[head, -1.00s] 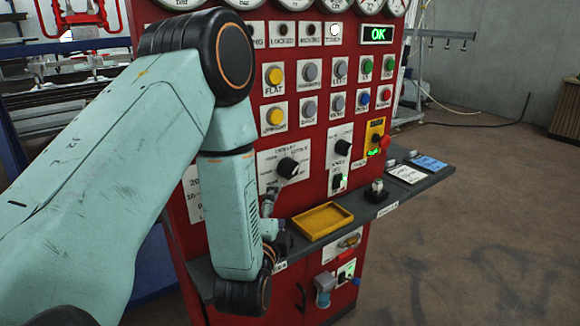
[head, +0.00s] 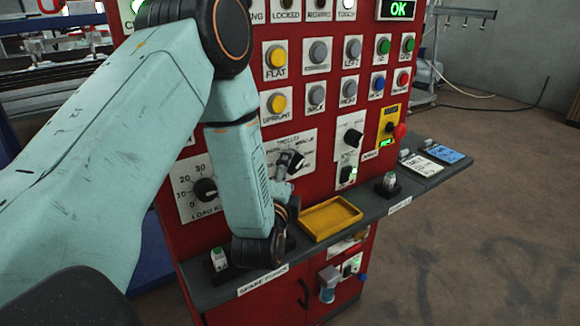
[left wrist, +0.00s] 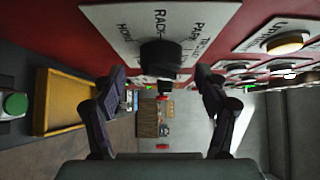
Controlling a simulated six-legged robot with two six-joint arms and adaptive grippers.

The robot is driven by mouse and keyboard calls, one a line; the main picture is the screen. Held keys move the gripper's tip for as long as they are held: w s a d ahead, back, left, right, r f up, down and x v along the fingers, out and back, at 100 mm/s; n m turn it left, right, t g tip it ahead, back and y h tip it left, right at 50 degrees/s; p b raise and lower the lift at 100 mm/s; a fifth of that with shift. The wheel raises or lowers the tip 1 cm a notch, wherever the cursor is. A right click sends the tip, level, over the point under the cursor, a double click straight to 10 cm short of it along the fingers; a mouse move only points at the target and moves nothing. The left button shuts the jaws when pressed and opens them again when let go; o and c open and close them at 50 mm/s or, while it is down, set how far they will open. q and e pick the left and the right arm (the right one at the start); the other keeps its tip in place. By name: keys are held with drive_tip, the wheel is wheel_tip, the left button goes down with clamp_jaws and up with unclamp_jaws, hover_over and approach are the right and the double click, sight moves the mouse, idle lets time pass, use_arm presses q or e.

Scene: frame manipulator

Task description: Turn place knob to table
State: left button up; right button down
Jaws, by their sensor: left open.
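The black knob (head: 292,161) sits on a white label plate on the red panel, just right of my left forearm in the head view. In the left wrist view the knob (left wrist: 160,54) is at the top middle, with partly readable words around it. My left gripper (head: 285,179) is at the knob's front in the head view, partly hidden by my own wrist. In the left wrist view the left gripper (left wrist: 160,76) is open, one finger to each side of the knob and apart from it. The knob's exact pointing direction is hard to tell. My right gripper is not in view.
A yellow tray (head: 330,218) lies on the grey shelf (head: 375,209) below the knob. A load dial (head: 205,190) is left of my forearm, another black knob (head: 353,139) to the right. Several push buttons are above. A red emergency knob (head: 400,131) sticks out at right.

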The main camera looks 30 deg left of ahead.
sight(293, 163)
use_arm(q)
drive_tip(key=shift+x, duration=0.95)
drive_tip(key=shift+w+d+r, duration=0.1)
drive_tip(key=shift+w, duration=0.15)
drive_tip(key=shift+a, duration=0.25)
drive_tip(key=shift+w, duration=0.1)
drive_tip(key=shift+c, duration=0.3)
